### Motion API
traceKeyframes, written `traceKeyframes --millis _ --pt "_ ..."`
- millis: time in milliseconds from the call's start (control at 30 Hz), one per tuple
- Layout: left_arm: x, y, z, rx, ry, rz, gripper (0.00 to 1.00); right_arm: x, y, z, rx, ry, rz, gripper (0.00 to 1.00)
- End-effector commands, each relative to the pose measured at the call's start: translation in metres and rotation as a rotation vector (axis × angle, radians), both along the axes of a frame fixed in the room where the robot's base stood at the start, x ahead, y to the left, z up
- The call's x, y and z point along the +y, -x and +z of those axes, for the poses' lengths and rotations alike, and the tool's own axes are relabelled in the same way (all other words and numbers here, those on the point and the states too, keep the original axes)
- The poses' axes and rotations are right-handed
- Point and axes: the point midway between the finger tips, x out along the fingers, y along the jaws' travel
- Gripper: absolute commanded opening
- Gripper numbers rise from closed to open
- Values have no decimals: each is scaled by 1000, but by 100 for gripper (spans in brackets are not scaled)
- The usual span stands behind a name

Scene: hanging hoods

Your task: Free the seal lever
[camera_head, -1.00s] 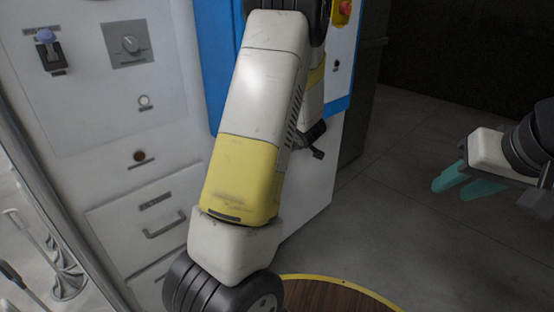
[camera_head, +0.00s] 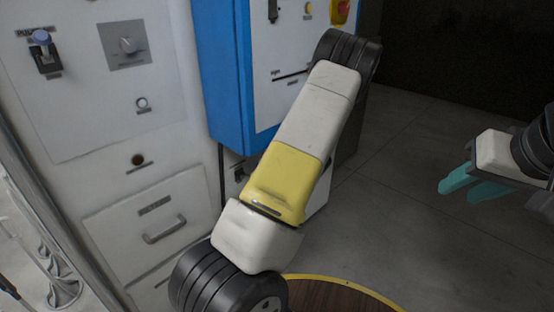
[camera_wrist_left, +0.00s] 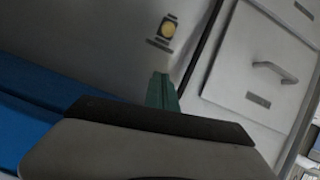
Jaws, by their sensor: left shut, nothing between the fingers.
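No lever in view can be surely told as the seal lever. A lever with a blue-violet knob (camera_head: 42,40) stands on the white panel at the upper left. A small dark fitting (camera_head: 239,172) shows below the blue cabinet, partly hidden by my left arm. My left gripper is hidden behind its arm in the head view. In the left wrist view its teal fingers (camera_wrist_left: 161,91) are together and empty, in front of a pale panel. My right gripper (camera_head: 464,186) is open and empty over the floor at the right.
A blue cabinet (camera_head: 225,80) with a white front hangs at the upper middle. A grey rotary knob (camera_head: 128,45) and a drawer handle (camera_head: 165,230) are on the white unit. A yellow round part (camera_wrist_left: 168,29) shows in the wrist view. Floor (camera_head: 400,220) is clear at the right.

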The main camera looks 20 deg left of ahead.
Motion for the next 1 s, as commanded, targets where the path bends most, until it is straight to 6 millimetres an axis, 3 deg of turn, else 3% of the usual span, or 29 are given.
traceKeyframes --millis 500,700,1000 --pt "80 -37 -45 2 0 0 0 0 0 0 0 0 0 36" --pt "70 -40 -71 3 0 -1 0 0 0 0 0 0 0 36" --pt "67 -41 -79 0 1 0 0 0 0 0 0 0 0 36"
